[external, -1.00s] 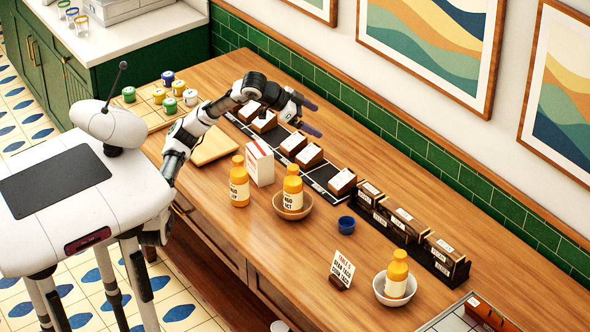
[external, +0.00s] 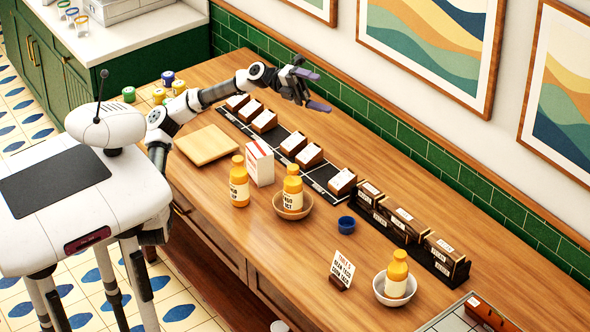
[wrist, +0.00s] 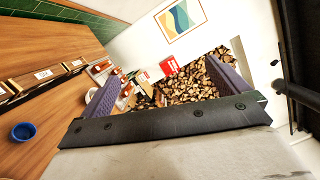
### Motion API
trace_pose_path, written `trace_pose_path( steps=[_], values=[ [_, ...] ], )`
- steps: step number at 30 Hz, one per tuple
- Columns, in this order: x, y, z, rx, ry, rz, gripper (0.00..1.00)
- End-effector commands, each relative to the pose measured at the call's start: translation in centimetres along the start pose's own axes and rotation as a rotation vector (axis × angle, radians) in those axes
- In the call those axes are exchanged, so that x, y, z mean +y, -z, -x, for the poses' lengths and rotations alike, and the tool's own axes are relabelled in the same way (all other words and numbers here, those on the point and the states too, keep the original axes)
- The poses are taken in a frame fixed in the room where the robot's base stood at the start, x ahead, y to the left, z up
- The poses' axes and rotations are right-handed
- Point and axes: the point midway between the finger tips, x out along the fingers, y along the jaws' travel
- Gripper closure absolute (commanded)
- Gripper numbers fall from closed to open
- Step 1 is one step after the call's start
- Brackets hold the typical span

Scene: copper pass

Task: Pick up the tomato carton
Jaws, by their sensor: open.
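A white carton with red markings (external: 260,163) stands upright on the wooden counter, left of the bottle in the brown bowl; its label is too small to read. My gripper (external: 315,91) is open and empty, raised over the back of the counter, above and to the right of this carton. In the wrist view, the open purple fingers (wrist: 164,91) have nothing between them that they touch. Small red and white items (wrist: 140,77) show far beyond the fingers; I cannot tell whether one is a carton.
Yellow bottles stand beside the carton and in a brown bowl (external: 279,212) and white bowl (external: 378,291). A blue cup (external: 346,223), a sign (external: 342,267) and boxes on a dark strip (external: 322,179) stand nearby. A wooden board (external: 207,146) lies left. The tiled wall is close behind.

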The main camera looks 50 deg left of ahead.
Motion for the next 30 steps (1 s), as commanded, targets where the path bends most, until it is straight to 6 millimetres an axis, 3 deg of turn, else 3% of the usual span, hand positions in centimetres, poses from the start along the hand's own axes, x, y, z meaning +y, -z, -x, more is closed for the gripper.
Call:
trace_pose_path(
  steps=[5,8,12,15,18,21,26,30],
  values=[
    [8.8,2.3,3.5,0.211,-0.405,-0.17,0.0],
    [13.7,2.8,7.6,0.318,-0.661,-0.215,0.0],
    [18.7,2.8,15.1,0.447,-1.033,-0.213,0.0],
    [20.4,2.7,20.5,0.512,-1.264,-0.173,0.0],
    [20.9,2.8,24.7,0.554,-1.435,-0.123,0.0],
    [20.8,2.8,27.2,0.576,-1.537,-0.083,0.0],
    [21.7,3.2,28.5,0.588,-1.587,-0.06,0.0],
    [24.2,4.0,28.7,0.591,-1.582,-0.062,0.0]
  ],
)
